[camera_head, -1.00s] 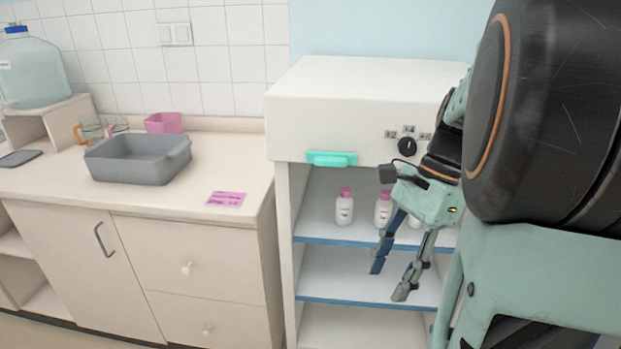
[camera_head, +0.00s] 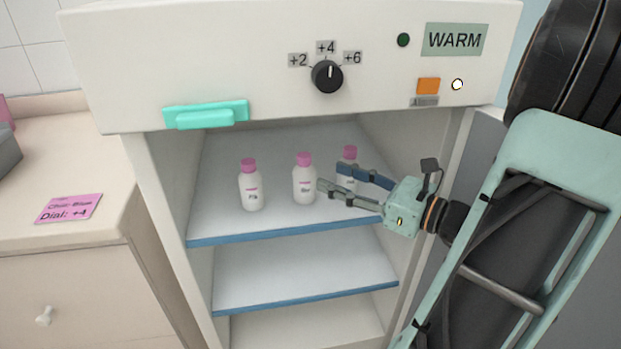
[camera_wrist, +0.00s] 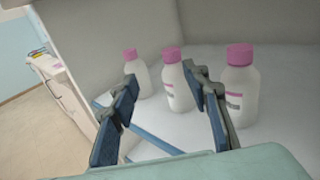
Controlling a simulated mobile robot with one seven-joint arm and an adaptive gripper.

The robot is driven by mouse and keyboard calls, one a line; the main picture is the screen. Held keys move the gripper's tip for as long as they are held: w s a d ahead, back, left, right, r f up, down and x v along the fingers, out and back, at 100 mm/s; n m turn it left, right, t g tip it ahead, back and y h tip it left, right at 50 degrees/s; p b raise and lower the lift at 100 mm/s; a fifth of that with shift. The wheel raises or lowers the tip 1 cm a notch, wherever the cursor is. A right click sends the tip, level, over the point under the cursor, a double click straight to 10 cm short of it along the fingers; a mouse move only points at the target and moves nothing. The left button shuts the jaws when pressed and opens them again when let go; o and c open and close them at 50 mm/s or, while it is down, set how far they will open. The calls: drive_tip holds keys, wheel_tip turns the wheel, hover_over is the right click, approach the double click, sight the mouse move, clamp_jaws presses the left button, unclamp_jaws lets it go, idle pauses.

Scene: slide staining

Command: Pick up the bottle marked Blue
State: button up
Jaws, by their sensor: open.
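Three white bottles with pink caps stand upright on the top shelf: a left bottle (camera_head: 251,190), a middle bottle (camera_head: 304,184) and a right bottle (camera_head: 347,158). Their labels are too small to read surely. My gripper (camera_head: 331,178) is open and empty, reaching in from the right. One finger ends beside the middle bottle; the other crosses in front of the right bottle and partly hides it. In the wrist view, the middle bottle (camera_wrist: 174,68) shows beyond and between the fingertips, the left bottle (camera_wrist: 138,78) farther off, and the right bottle (camera_wrist: 241,85) outside the right finger.
The cabinet's top panel (camera_head: 230,60) overhangs the shelf, with a dial (camera_head: 327,76) pointing near +4 and a WARM sign (camera_head: 454,39). The shelf's blue front edge (camera_head: 285,228) runs below the bottles. A pink note (camera_head: 68,208) lies on the left counter.

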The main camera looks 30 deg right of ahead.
sight(309, 164)
drive_tip(key=shift+m+t+h, duration=0.3)
drive_tip(key=shift+t, duration=0.1)
drive_tip(key=w, duration=0.1)
drive_tip(key=w+b, duration=0.1)
drive_tip(key=w, duration=0.3)
drive_tip(key=shift+w+a+f, duration=0.1)
drive_tip(key=shift+a, duration=0.25)
drive_tip(key=b+x, duration=0.1)
drive_tip(key=x, duration=0.1)
drive_tip(key=b+x, duration=0.1)
drive_tip(key=x, duration=0.1)
drive_tip(key=shift+w+a+f, duration=0.2)
drive_tip(key=shift+w+f, duration=0.05)
drive_tip(key=shift+w, duration=0.15)
drive_tip(key=shift+w+a, duration=0.1)
drive_tip(key=shift+w, duration=0.2)
drive_tip(key=shift+r, duration=0.1)
drive_tip(key=shift+c, duration=0.4)
clamp_jaws()
